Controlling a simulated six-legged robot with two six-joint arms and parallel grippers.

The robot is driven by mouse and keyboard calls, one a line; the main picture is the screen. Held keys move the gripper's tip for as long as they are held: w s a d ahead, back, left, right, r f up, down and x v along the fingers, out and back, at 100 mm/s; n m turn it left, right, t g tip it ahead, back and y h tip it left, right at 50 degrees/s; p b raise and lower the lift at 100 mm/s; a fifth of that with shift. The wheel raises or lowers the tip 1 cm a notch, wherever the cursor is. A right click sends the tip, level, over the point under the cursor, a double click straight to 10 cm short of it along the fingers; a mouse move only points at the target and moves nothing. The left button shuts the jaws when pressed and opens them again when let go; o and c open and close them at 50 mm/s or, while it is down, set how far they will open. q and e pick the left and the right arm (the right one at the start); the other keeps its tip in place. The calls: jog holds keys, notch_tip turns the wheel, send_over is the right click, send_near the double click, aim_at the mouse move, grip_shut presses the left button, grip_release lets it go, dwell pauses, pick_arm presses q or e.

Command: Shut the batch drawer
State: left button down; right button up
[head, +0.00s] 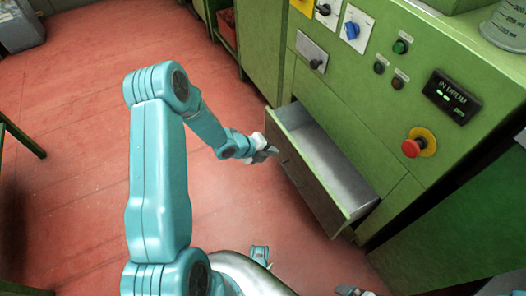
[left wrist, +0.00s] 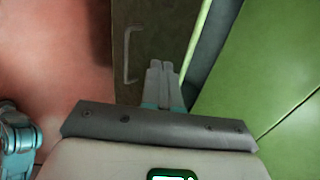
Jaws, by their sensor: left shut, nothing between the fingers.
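The batch drawer (head: 340,172) stands pulled out of the green machine, its bare grey inside showing. Its dark front panel (head: 305,185) faces the floor side, and in the left wrist view the panel (left wrist: 152,30) carries a pale bar handle (left wrist: 128,55). My left gripper (head: 270,152) is shut and empty at the upper left part of the drawer front. In the left wrist view its fingertips (left wrist: 160,64) lie together over the panel, right of the handle. I cannot tell whether they touch it. A pale and grey part at the bottom edge of the head view may be my right gripper (head: 352,290), mostly cut off.
The green machine front (head: 350,95) has knobs, buttons, a red stop button (head: 411,148) and a lit display (head: 452,97) above the drawer. A red bin (head: 228,27) sits in a recess at the back. The red floor (head: 80,130) at left is mostly clear.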

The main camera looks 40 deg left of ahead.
aim_at(293, 148)
pick_arm(q)
jog(key=w, duration=0.1)
jog(key=w+d+f, duration=0.1)
jog(key=w, duration=0.1)
jog(key=w+d+f+b, duration=0.1)
jog(key=shift+w, duration=0.35)
jog(key=shift+w+d+r, duration=0.1)
jog(key=shift+w+d, duration=0.1)
jog(key=shift+w, duration=0.2)
pick_arm(e)
jog(key=shift+w+d+f, duration=0.15)
jog(key=shift+w+f, duration=0.05)
jog(key=shift+f, duration=0.55)
